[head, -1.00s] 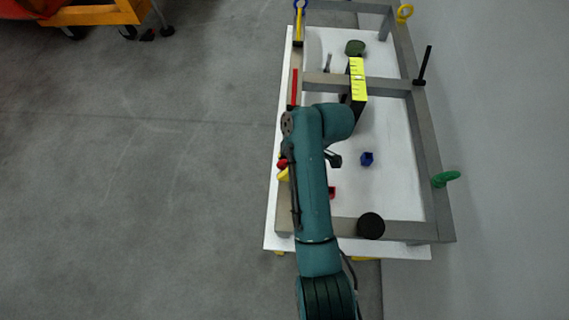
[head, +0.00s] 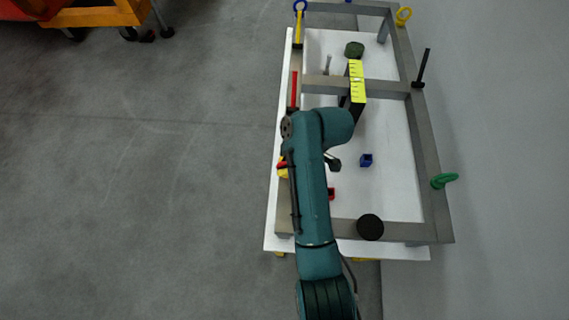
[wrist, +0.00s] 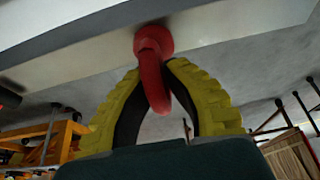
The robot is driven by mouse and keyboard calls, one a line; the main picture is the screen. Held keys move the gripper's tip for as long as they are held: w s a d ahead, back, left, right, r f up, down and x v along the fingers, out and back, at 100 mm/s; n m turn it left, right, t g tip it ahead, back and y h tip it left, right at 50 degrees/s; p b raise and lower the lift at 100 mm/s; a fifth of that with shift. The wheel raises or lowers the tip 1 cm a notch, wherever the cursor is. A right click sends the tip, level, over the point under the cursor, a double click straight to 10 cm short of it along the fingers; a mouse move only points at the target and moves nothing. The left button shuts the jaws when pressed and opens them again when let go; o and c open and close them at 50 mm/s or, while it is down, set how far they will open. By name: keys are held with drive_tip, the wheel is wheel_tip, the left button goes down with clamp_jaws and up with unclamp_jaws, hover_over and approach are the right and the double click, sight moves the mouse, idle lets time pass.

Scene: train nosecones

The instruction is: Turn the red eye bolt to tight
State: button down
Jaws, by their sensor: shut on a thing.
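The red eye bolt (wrist: 152,72) is set in the side of a grey frame beam (wrist: 95,60), and its ring hangs toward me in the wrist view. My gripper (wrist: 156,66) has yellow ribbed fingers with black inner pads, one on each side of the ring. It is shut on the ring near its base. In the head view, the yellow fingers (head: 283,160) show only in part at the frame's left side, mostly hidden behind my arm. I cannot see there how far the bolt is screwed in.
The grey frame (head: 430,165) lies on a white table (head: 400,185). A small blue part (head: 366,160) lies inside. Open floor is on the left.

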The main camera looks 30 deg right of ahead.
drive_tip(key=m+h+p, duration=0.1)
drive_tip(key=m+p, duration=0.2)
drive_tip(key=p, duration=0.1)
drive_tip(key=shift+r+m+t, duration=0.15)
drive_tip(key=shift+m+t, duration=0.15)
drive_tip(key=shift+t, duration=0.1)
drive_tip(key=m+p, duration=0.1)
drive_tip(key=m+h+p, duration=0.1)
drive_tip(key=m+p, duration=0.1)
drive_tip(key=m+t+p, duration=0.1)
drive_tip(key=m+p, duration=0.1)
drive_tip(key=shift+w+d+h, duration=0.15)
drive_tip(key=shift+d+h, duration=0.1)
drive_tip(key=shift+h, duration=0.15)
drive_tip(key=m+p, duration=0.1)
drive_tip(key=m+h, duration=0.1)
drive_tip(key=m, duration=0.1)
drive_tip(key=m+p, duration=0.1)
drive_tip(key=shift+d+f+m+h+p, duration=0.2)
drive_tip(key=shift+f+m+h+p, duration=0.1)
drive_tip(key=shift+m+h, duration=0.1)
drive_tip(key=m, duration=0.2)
drive_tip(key=m+h, duration=0.1)
drive_tip(key=m, duration=0.1)
drive_tip(key=shift+d+h+p, duration=0.2)
drive_tip(key=shift+h+p, duration=0.1)
drive_tip(key=shift+p, duration=0.05)
drive_tip(key=shift+m, duration=0.4)
drive_tip(key=c, duration=1.1)
unclamp_jaws()
